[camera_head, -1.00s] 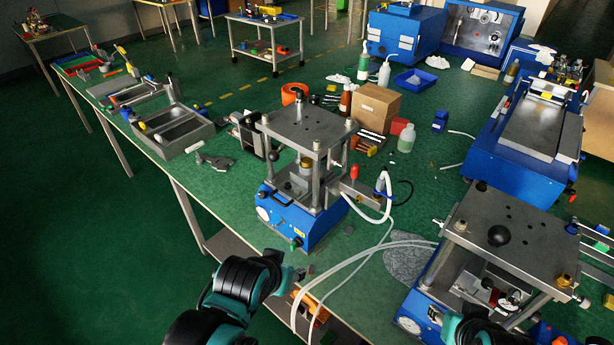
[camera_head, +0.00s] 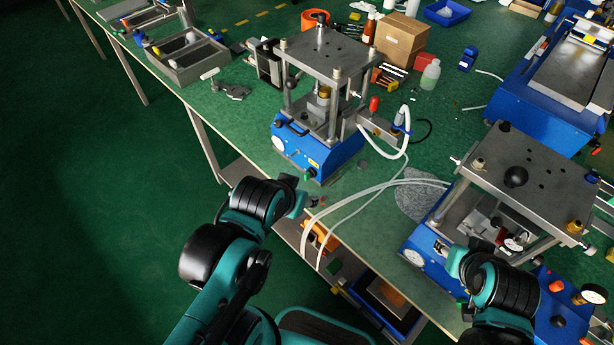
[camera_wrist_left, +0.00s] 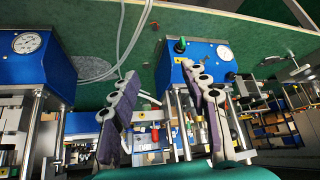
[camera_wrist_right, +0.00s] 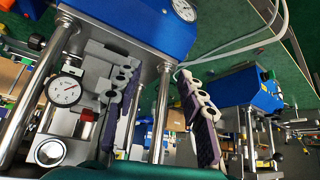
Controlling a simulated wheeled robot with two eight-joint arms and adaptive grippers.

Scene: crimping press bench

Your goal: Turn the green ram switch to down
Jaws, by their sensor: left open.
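A small green switch (camera_head: 310,173) sits at the lower front of the middle blue press (camera_head: 325,155). In the left wrist view the green switch (camera_wrist_left: 180,45) shows beyond and between my fingers, on the blue panel beside a gauge. I cannot tell which way it is turned. My left gripper (camera_head: 297,196) is just in front of the switch, apart from it. In its wrist view the left gripper (camera_wrist_left: 163,95) is open and empty. My right gripper (camera_wrist_right: 157,95) is open, in front of the right press (camera_head: 530,180); in the head view its fingers are mostly hidden.
White hoses (camera_head: 360,205) run across the bench between the two presses. A red-topped lever (camera_head: 374,104) stands at the middle press's right side. A grey tray (camera_head: 187,60) and a cardboard box (camera_head: 402,38) lie further back. The floor at left is clear.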

